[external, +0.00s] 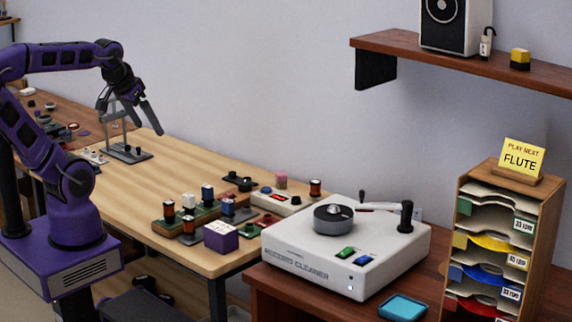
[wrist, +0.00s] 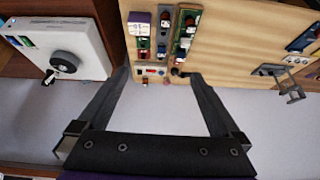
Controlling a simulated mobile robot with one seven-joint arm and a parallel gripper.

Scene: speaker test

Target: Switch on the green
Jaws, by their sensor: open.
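A white record cleaner (external: 300,245) stands on the reddish-brown table at the right of the external view. A green switch (external: 345,253) sits on its top near the front, beside a blue switch (external: 365,261). The cleaner (wrist: 85,30) is at the upper left of the wrist view, with the small green switch (wrist: 27,41) near the left edge. I cannot tell the switch's position. My gripper (external: 130,118) is open and empty, high over the far part of the wooden bench and well left of the cleaner. Its spread fingers also show in the wrist view (wrist: 161,75).
The light wooden bench (external: 145,215) carries several small parts, trays and a purple box (external: 221,237). The cleaner has a dark round platter (external: 333,219) and a raised arm (external: 406,217). A record rack (external: 548,235) stands right; a shelf (external: 480,65) hangs above.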

